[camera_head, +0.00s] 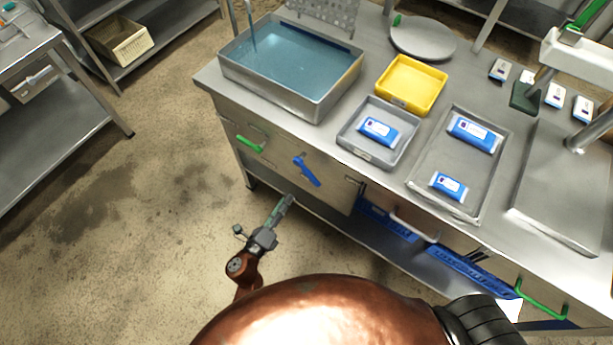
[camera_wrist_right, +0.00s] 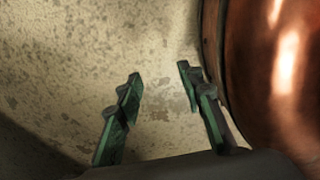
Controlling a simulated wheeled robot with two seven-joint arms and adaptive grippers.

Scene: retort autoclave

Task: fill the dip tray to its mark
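The dip tray appears to be the large steel basin (camera_head: 335,92) at the back left of the bench in the head view. It holds blue-tinted water (camera_head: 290,62) whose surface lies below the rim; I cannot make out a mark. A thin spout or rod (camera_head: 250,22) stands at its back left corner. A blue lever (camera_head: 307,171) sits tilted on the bench front below the basin. My left gripper (camera_head: 287,202) is low in front of the bench, apart from the lever; its fingers overlap in view. My right gripper (camera_wrist_right: 160,74) is open and empty above the floor.
A yellow tray (camera_head: 411,84), a grey tray (camera_head: 352,149) with a blue-white pouch and a larger tray (camera_head: 418,184) with two pouches stand right of the basin. Green handles (camera_head: 250,144) protrude from the bench front. The floor at left is clear.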

